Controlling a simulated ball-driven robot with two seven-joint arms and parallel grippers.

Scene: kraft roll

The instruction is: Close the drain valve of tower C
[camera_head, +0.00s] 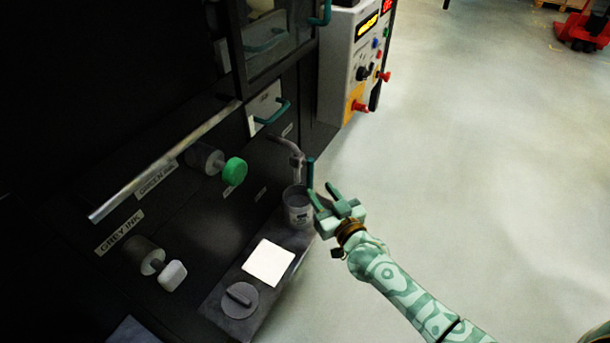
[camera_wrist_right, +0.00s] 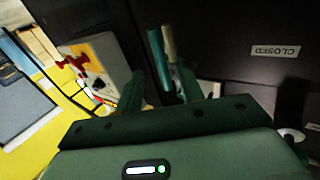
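The drain valve shows in the head view as a bent grey pipe (camera_head: 290,146) low on the dark machine front, with a dark teal lever (camera_head: 310,172) standing upright beside it. My right gripper (camera_head: 328,193) is just right of and below the lever, with its fingers apart. In the right wrist view the teal lever (camera_wrist_right: 159,56) shows in the gap between and beyond the fingertips of the right gripper (camera_wrist_right: 162,76); contact cannot be told. A "CLOSED" label (camera_wrist_right: 275,50) is on the dark panel to the right. No tower C label is readable. My left gripper is not in view.
A grey cup (camera_head: 297,205) stands under the pipe on a dark ledge, near a white sheet (camera_head: 268,262) and a round grey lid (camera_head: 239,300). A control box (camera_head: 352,62) stands behind.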

